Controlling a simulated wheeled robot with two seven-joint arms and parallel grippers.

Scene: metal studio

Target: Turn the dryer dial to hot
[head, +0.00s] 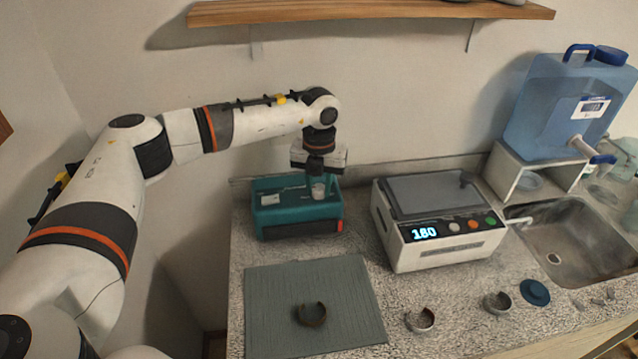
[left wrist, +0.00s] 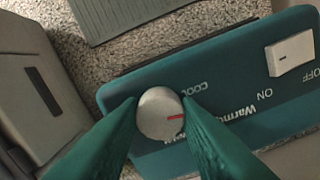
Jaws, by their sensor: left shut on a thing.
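The dryer is a teal box (head: 270,226) on the counter in the head view, and its teal top panel (left wrist: 232,72) fills much of the left wrist view. Its round silver-white dial (head: 318,191) also shows in the left wrist view (left wrist: 158,112), with a red mark pointing right in the picture. The words "COOL" and "Warm" are printed beside it; any "hot" label is hidden or out of view. My left gripper (head: 318,183) points down with its two green fingers shut on the dial, one each side. My right gripper is not in view.
A white switch (left wrist: 291,53) marked ON and OFF is on the same panel. A white device (head: 440,240) reading 180 stands to the right. In front lies a grey mat (head: 270,300) with a dark open ring (head: 311,314). A shelf (head: 370,12) hangs above.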

